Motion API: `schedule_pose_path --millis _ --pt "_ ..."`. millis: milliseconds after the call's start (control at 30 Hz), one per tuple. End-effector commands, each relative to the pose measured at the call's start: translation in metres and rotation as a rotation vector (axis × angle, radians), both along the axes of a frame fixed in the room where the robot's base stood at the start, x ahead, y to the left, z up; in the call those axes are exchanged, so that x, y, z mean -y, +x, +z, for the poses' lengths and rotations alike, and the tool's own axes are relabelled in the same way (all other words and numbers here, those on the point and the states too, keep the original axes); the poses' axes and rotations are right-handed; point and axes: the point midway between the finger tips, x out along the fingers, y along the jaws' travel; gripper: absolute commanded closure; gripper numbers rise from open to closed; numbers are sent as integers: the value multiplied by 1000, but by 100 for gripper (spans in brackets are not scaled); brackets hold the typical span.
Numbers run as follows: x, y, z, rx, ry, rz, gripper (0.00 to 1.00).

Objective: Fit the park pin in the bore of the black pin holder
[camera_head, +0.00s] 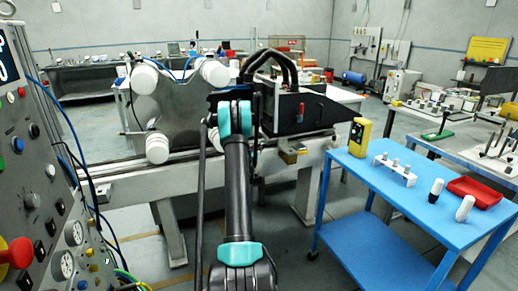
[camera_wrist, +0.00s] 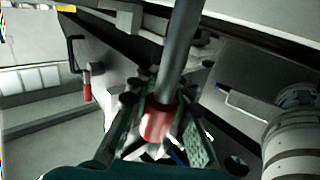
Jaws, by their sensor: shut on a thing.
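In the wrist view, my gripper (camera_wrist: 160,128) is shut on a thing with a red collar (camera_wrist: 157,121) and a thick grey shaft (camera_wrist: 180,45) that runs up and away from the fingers. I take it to be the park pin. Its far end leaves the top of the picture, so I cannot tell whether it touches anything. I cannot make out the black pin holder or its bore for sure. In the head view, my own arm hides the gripper and the pin at the machine.
A red-gripped lever (camera_wrist: 87,86) hangs left in the wrist view. A blue cart (camera_head: 385,205) stands right; a control panel (camera_head: 35,150) stands close left.

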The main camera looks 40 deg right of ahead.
Motion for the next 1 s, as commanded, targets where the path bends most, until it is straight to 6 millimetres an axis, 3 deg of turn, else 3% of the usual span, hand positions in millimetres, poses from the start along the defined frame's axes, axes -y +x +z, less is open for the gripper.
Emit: schedule_pose_path --millis 267,700,1000 --pt "-1 0 -5 1 2 1 100" --pt "-1 0 -42 1 2 1 100" --pt "-1 0 -57 1 2 1 100"
